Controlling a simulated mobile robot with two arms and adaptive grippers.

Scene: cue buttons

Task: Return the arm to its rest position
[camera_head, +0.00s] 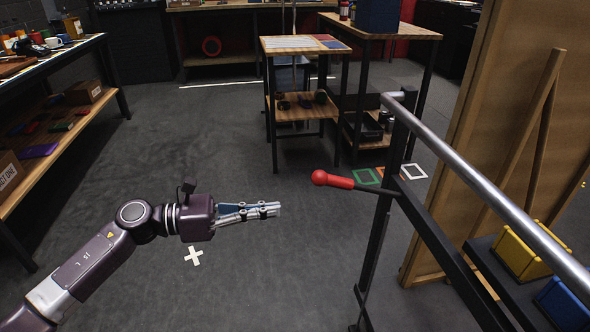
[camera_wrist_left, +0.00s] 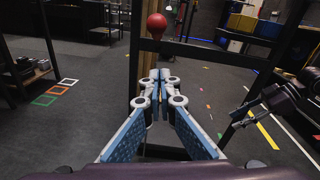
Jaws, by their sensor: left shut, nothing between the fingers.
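My left arm reaches in from the lower left in the head view. Its gripper (camera_head: 276,209) is shut and empty, held above the grey floor and pointing right. In the left wrist view the fingertips (camera_wrist_left: 159,75) meet with nothing between them. A red-knobbed lever (camera_head: 330,179) on a black metal frame is ahead of the gripper, to its upper right and apart from it in the head view. The red knob (camera_wrist_left: 157,24) also shows above the fingertips in the left wrist view. My right gripper is not in the head view.
The black frame (camera_head: 382,215) with a grey rail (camera_head: 480,180) stands on the right, beside yellow (camera_head: 530,250) and blue (camera_head: 568,300) bins. A long shelf bench (camera_head: 60,150) stands at the left. A small table (camera_head: 300,44) is further back. Open floor lies between them.

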